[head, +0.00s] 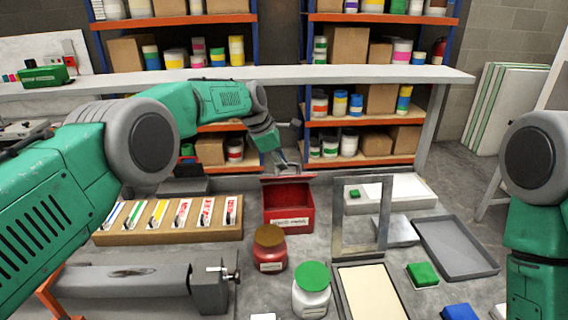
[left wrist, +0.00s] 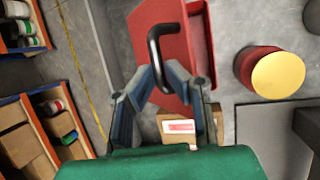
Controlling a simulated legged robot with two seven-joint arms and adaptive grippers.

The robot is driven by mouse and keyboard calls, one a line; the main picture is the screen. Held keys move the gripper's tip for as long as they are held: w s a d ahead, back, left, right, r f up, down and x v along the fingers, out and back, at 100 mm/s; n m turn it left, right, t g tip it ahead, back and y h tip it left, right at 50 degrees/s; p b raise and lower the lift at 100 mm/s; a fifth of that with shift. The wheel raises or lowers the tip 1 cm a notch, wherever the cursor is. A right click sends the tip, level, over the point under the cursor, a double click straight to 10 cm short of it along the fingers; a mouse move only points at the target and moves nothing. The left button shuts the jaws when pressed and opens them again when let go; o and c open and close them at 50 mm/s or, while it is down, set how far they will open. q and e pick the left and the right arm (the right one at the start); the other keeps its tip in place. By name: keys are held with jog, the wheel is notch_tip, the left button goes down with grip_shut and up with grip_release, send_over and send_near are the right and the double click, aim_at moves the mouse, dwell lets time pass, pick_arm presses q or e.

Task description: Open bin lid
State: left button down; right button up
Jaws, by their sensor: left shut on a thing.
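The red bin (head: 289,222) with a white label stands on the grey table near the middle of the head view. Its red lid (head: 288,179) appears raised along the far edge, and the dark red inside shows in front of it. In the left wrist view the red lid (left wrist: 165,20) carries a black bar handle (left wrist: 154,45). My left gripper (head: 284,160) is behind and above the bin. In the left wrist view its fingertips (left wrist: 170,72) are closed on the handle. Only part of my right arm shows at the right edge; its gripper is out of view.
A wooden rack (head: 170,238) with scrapers stands left of the bin. A red jar (head: 270,260) and a white jar with green lid (head: 311,302) stand in front. An upright grey frame (head: 337,220) stands close right, with a dark tray (head: 455,275) beyond.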

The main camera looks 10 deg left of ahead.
pick_arm(q)
jog(key=shift+a+f, duration=0.35)
jog(key=c, duration=1.7)
grip_release()
jog(key=shift+c, duration=0.2)
jog(key=shift+o, duration=0.7)
jog(key=shift+w+f, duration=0.2)
jog(key=shift+w, duration=0.1)
jog(key=shift+r, duration=0.15)
jog(key=shift+a+r, duration=0.1)
jog(key=shift+r, duration=0.45)
jog(key=v, duration=1)
jog(key=shift+d+r, duration=0.25)
jog(key=shift+r, duration=0.15)
